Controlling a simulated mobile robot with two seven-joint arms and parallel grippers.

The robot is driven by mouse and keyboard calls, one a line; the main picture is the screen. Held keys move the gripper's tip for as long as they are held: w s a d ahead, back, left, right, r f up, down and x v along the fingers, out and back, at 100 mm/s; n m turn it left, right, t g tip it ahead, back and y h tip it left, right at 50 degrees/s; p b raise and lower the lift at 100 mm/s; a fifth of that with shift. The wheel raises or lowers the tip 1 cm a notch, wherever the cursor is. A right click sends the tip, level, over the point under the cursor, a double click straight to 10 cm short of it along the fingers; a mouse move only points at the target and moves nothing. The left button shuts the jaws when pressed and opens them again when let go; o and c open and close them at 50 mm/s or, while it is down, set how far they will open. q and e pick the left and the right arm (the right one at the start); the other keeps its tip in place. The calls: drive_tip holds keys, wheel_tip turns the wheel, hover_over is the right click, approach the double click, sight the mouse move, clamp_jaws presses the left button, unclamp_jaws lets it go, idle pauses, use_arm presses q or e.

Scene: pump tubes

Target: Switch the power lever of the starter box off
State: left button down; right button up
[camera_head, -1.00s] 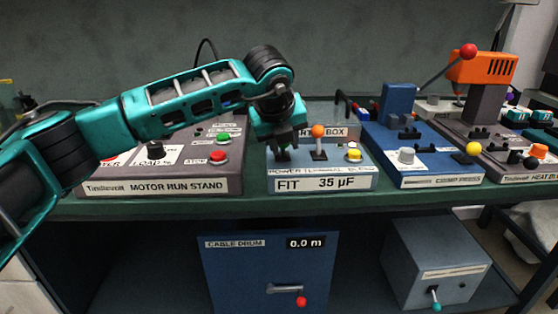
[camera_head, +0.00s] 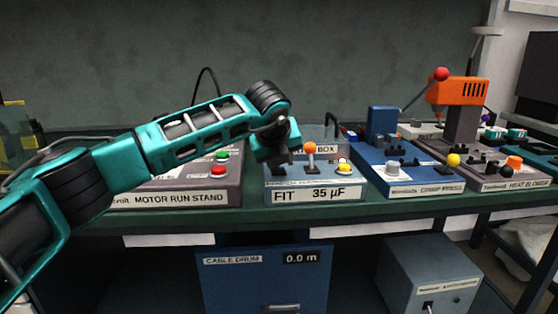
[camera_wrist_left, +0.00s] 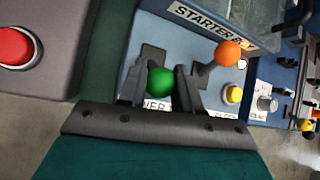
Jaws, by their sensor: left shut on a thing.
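My left gripper (camera_head: 279,166) is at the box's left part, shut on the green-knobbed lever, with one finger on each side in the left wrist view (camera_wrist_left: 161,98). The gripper hides this lever in the head view. My right gripper is out of view.
An orange-knobbed lever (camera_head: 309,149) and a yellow button (camera_head: 344,168) are just right of my gripper. The motor run stand (camera_head: 180,199) is at left, with a red button (camera_wrist_left: 17,47). A blue box with a yellow knob (camera_head: 425,188) is at right.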

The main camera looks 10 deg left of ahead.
use_arm(q)
drive_tip(key=c, duration=1.2)
unclamp_jaws()
drive_tip(key=o, duration=0.4)
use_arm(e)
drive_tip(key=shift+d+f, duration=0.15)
use_arm(q)
drive_tip(key=p+v, duration=0.1)
drive_tip(key=v, duration=1.2)
drive_tip(key=shift+p, duration=0.35)
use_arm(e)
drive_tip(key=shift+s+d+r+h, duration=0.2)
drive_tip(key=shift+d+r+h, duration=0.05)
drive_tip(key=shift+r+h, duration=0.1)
use_arm(q)
drive_tip(key=shift+d+f, duration=0.1)
